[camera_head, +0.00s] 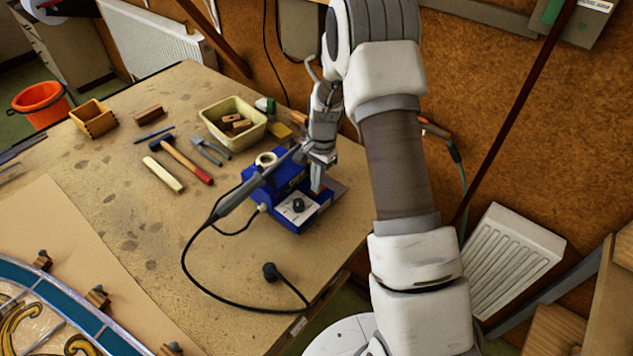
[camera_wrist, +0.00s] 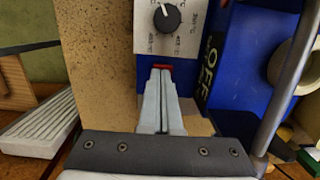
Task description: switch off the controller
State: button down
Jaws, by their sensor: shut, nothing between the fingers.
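The controller (camera_head: 294,207) is a blue soldering station near the right edge of the workbench. Its pale front panel has a dark round knob (camera_head: 298,204), also seen in the wrist view (camera_wrist: 166,18) with temperature marks around it. A red switch (camera_wrist: 162,67) shows just beyond my fingertips in the wrist view, mostly hidden by them. "OFF" lettering is on the blue body to its right. My gripper (camera_head: 317,188) is shut and empty, its tips at or very close to the switch; I cannot tell whether they touch.
A soldering iron (camera_head: 232,196) rests slanted in its holder beside the controller, its cable looping over the bench to a plug (camera_head: 270,271). A hammer (camera_head: 183,160), pliers (camera_head: 209,150) and a cream tub (camera_head: 233,124) lie further back.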

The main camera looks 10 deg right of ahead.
jog(key=shift+f, duration=0.1)
jog(key=shift+a+f+b, duration=0.1)
jog(key=shift+f+b, duration=0.2)
jog(key=shift+b, duration=0.2)
jog(key=shift+s+r, duration=0.1)
jog(key=shift+r, duration=0.1)
jog(key=shift+w+d, duration=0.5)
jog(key=shift+d, duration=0.25)
jog(key=shift+r, duration=0.1)
